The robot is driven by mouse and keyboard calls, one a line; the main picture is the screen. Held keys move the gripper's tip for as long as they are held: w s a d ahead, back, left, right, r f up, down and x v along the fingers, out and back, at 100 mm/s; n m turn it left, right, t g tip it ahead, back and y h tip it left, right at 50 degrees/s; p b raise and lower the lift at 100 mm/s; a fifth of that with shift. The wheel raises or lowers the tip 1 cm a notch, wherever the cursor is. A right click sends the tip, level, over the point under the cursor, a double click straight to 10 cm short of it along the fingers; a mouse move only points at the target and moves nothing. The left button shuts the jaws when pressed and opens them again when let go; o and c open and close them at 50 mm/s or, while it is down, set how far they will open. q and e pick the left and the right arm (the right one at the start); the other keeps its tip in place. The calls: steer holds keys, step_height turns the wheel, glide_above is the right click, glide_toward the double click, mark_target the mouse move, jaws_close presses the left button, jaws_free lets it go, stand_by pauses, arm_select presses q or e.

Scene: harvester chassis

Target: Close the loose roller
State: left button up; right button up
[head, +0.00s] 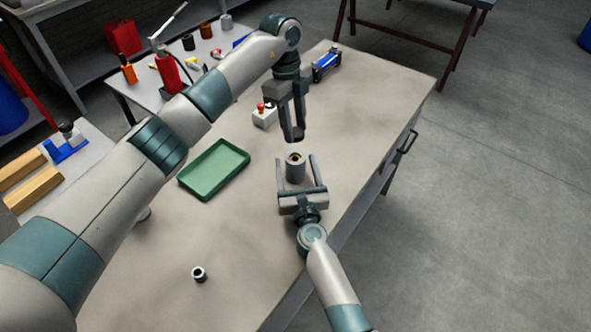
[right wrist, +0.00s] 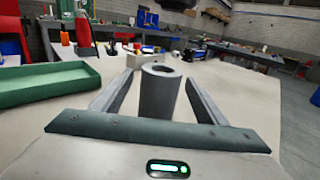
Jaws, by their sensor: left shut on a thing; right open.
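The loose roller, a grey upright cylinder (head: 295,173) with an open top and a yellowish ring inside, stands on the workbench. In the right wrist view the roller (right wrist: 160,95) is between the fingers of my right gripper (head: 302,172), which is open, with gaps visible on both sides. My left gripper (head: 293,138) points down above the roller, clear of its top. It is shut on a small dark piece (head: 298,136) at its fingertips, mostly hidden by them. A small dark-holed ring-shaped part (head: 199,274) sits alone on the bench toward the near side.
A green tray (head: 214,169) lies left of the roller. A white box with a red button (head: 264,116) and a blue device (head: 326,64) stand farther back. The bench's right edge, with a handle (head: 407,141), is near. Bare bench lies around the ring-shaped part.

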steer(key=shift+w, duration=0.7)
steer(key=c, duration=1.6)
arm_select(q)
steer(key=shift+f, duration=2.5)
steer(key=shift+f, duration=0.9)
steer(key=shift+f, duration=0.65)
steer(key=o, duration=1.1)
